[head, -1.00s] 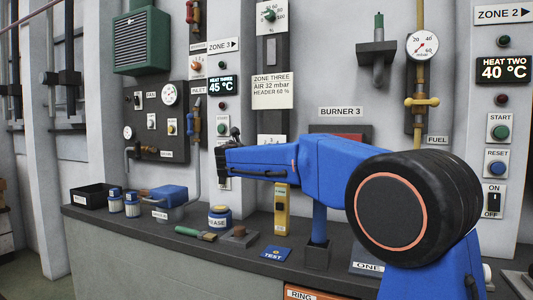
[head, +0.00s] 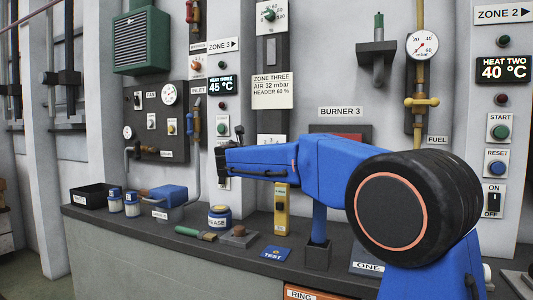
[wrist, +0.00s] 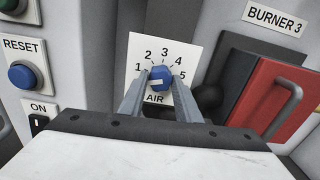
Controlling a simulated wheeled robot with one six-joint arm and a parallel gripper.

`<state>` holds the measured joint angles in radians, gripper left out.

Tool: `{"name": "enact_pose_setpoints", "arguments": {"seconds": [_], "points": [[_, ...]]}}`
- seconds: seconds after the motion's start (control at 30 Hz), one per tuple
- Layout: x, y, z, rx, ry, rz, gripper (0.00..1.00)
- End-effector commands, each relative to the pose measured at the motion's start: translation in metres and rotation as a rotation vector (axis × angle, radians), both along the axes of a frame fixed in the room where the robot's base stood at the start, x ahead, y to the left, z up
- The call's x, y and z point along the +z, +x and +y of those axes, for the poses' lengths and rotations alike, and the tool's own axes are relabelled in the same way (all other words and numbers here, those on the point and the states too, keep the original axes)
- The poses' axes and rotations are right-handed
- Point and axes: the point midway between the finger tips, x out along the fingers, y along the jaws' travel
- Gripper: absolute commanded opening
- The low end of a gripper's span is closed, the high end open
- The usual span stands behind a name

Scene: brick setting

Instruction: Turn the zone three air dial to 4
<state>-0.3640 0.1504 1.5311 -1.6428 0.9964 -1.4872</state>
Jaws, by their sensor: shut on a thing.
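The zone three air dial is a blue knob (wrist: 160,78) on a white plate (wrist: 140,46) marked 1 to 5 with AIR below, in the wrist view. A white mark on the knob lies to its left, toward the 1 side. My gripper (wrist: 161,80) is shut on the knob, with one grey finger on each side of it. In the head view my blue arm hides the gripper and the dial; only the top of a white plate (head: 271,140) shows above the arm.
A red panel with a handle (wrist: 285,97) stands right of the dial, under the BURNER 3 label (wrist: 274,18). The blue RESET button (wrist: 22,75) and ON switch (wrist: 40,121) are to its left. A bench (head: 140,227) below holds jars, a brush and boxes.

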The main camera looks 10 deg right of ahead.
Motion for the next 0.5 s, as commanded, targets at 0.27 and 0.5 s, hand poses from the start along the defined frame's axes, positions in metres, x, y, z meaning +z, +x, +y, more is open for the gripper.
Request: {"name": "enact_pose_setpoints", "arguments": {"seconds": [0.27,0.5], "points": [[0.0,0.0,0.0003,0.0,0.207,-0.15,0.08],[-0.0001,-0.0001,0.0002,0.0,0.392,-0.284,0.08]]}}
